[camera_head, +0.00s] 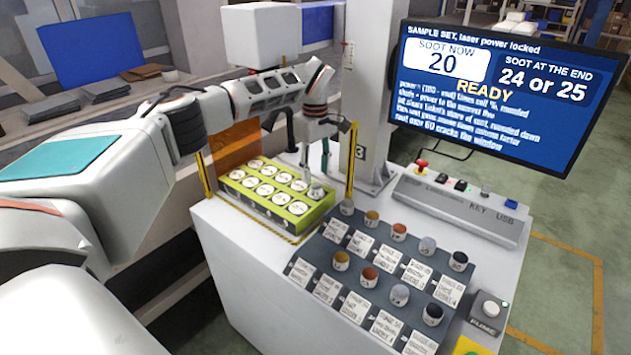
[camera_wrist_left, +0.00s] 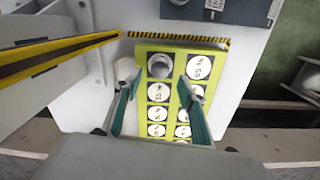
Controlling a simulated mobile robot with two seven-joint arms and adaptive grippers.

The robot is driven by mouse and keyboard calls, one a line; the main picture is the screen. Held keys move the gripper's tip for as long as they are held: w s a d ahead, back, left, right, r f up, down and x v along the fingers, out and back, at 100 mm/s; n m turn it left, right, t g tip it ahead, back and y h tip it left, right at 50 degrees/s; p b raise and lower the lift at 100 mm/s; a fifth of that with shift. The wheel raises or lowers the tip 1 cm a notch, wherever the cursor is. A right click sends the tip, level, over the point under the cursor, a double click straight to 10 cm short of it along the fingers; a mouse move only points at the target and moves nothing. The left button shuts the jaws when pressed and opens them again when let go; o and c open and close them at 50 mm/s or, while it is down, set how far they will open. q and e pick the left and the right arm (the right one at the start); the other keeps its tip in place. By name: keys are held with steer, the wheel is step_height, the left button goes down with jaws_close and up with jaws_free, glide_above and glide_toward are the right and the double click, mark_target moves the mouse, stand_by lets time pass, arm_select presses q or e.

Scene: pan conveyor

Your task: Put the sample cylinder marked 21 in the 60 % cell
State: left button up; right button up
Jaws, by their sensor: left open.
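The yellow-green cell tray (camera_head: 262,212) has two rows of round white cells. In the left wrist view, the cell that reads as 60 % (camera_wrist_left: 199,67) is at the tray's far end, with only its flat label showing. Beside it, a grey round top or opening with a pale rim (camera_wrist_left: 160,66) fills the neighbouring cell. The head view shows a small grey cylinder (camera_head: 316,190) there; its mark is unreadable, so I cannot tell whether it is 21. My left gripper (camera_wrist_left: 157,84) is open above this end of the tray, its fingers apart and empty.
A dark rack (camera_head: 322,252) holds several coloured cylinders over white cards; its front-left place looks empty. Yellow-black posts (camera_head: 351,160) flank the tray. A grey key panel (camera_head: 462,208) and a screen (camera_head: 485,95) reading "SOOT NOW 20" stand to the right.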

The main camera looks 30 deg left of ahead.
mark_target(316, 186)
arm_select(q)
step_height(316, 186, up, 7)
steer(key=shift+p, duration=0.3)
stand_by(0.4)
